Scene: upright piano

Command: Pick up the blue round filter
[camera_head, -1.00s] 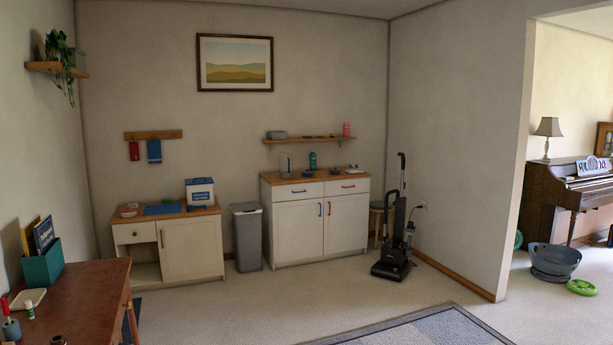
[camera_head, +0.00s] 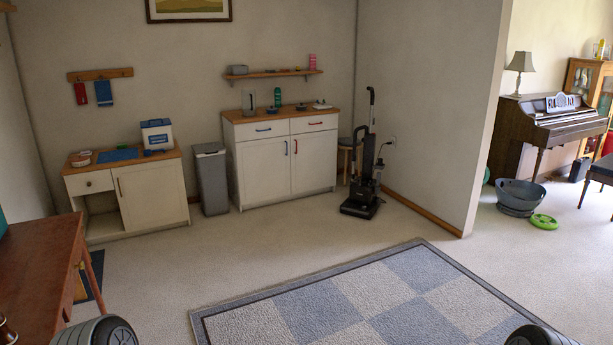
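I cannot make out a blue round filter in the head view. Blue items on the low left cabinet (camera_head: 150,193) are a flat blue mat (camera_head: 117,155) and a white box with blue markings (camera_head: 157,134); neither looks like a round filter. Small items on the right cabinet's wooden top (camera_head: 236,117) are too small to tell apart surely. Rounded dark grey parts of my arms show at the bottom left and bottom right edges. Neither gripper is in view.
An upright vacuum (camera_head: 362,170) stands right of the white cabinet (camera_head: 286,164), and a grey bin (camera_head: 211,178) left of it. A checkered rug (camera_head: 375,300) covers the open floor. A wooden desk (camera_head: 35,262) is at left; a piano (camera_head: 530,128) and grey tub (camera_head: 518,198) are at right.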

